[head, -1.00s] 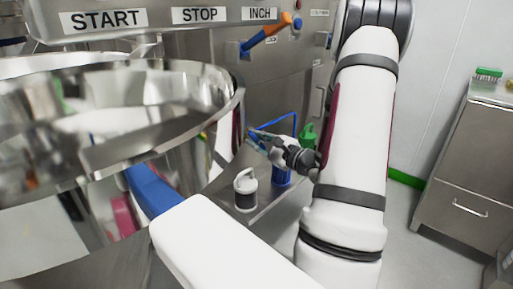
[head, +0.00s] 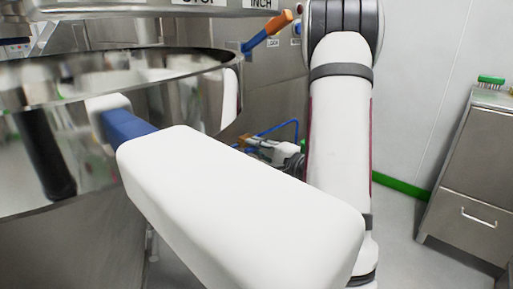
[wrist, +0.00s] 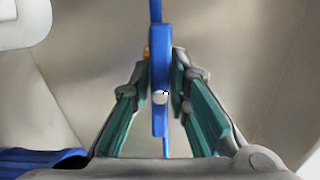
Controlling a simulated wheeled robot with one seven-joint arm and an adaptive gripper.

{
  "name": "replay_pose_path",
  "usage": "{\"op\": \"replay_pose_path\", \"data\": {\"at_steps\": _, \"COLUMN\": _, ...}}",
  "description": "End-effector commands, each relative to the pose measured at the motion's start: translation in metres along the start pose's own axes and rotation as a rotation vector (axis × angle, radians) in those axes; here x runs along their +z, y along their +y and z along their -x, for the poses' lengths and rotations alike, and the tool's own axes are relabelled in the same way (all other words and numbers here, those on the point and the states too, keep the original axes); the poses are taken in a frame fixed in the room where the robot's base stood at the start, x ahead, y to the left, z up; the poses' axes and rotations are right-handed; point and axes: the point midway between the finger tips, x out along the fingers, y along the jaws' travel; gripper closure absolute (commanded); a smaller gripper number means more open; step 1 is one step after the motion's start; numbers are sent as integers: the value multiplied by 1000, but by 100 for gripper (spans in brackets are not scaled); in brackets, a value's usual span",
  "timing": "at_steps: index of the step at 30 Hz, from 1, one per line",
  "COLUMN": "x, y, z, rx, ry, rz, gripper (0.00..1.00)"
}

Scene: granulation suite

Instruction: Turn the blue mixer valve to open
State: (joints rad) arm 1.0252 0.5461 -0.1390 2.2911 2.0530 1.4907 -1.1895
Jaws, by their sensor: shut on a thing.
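The blue valve handle (wrist: 160,85) runs upright through the middle of the wrist view, with a small pale round spot on its lower part. My gripper (wrist: 164,62) has its two green-padded fingers on either side of the handle and is shut on it. In the head view my gripper (head: 270,150) is small and partly hidden behind my white arm. A thin, bent blue bar (head: 279,126) shows just above it. I cannot tell from the head view how far the valve is turned.
A large shiny steel bowl (head: 150,62) fills the left.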

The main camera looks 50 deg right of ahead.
Motion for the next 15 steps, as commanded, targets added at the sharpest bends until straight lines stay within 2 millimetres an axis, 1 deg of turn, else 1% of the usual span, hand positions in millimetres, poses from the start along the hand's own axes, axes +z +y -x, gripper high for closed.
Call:
{"op": "replay_pose_path", "data": {"at_steps": 6, "x": -1, "y": 2, "z": 1, "rx": 4, "ry": 4, "rz": 66, "gripper": 100}}
{"op": "replay_pose_path", "data": {"at_steps": 15, "x": -1, "y": 2, "z": 1, "rx": 4, "ry": 4, "rz": 90, "gripper": 100}}
